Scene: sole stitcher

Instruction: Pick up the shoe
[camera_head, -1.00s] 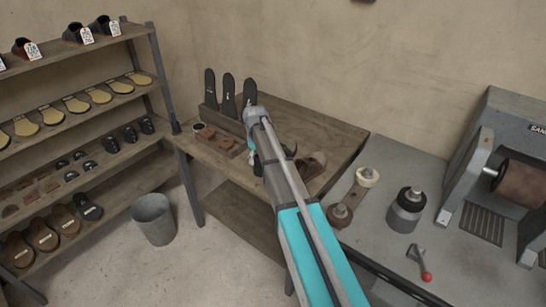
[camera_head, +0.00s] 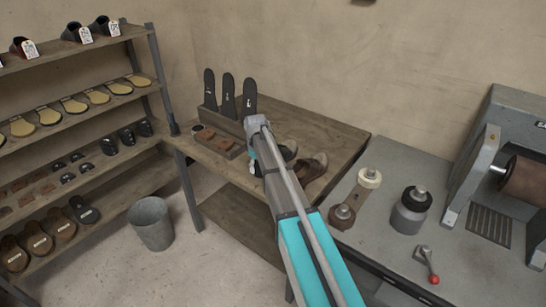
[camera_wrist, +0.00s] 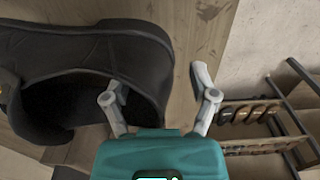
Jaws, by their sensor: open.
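A black shoe (camera_wrist: 90,47) fills the left of the wrist view, lying on the wooden table with its dark opening toward me. My gripper (camera_wrist: 155,84) is open and empty. Its left finger is over the shoe's opening and its right finger is outside the shoe, so part of the shoe's side lies between them in the picture. Whether either finger touches it I cannot tell. In the head view the black shoe (camera_head: 289,150) is partly hidden by my arm, and a brown shoe (camera_head: 313,168) lies beside it.
The wooden table (camera_head: 325,134) also bears upright black soles (camera_head: 228,97) and a tray of brown pieces (camera_head: 216,143). A shelf rack (camera_head: 100,115) of footwear stands left, a grey bucket (camera_head: 151,224) on the floor. A grey machine bench (camera_head: 385,185) stands right.

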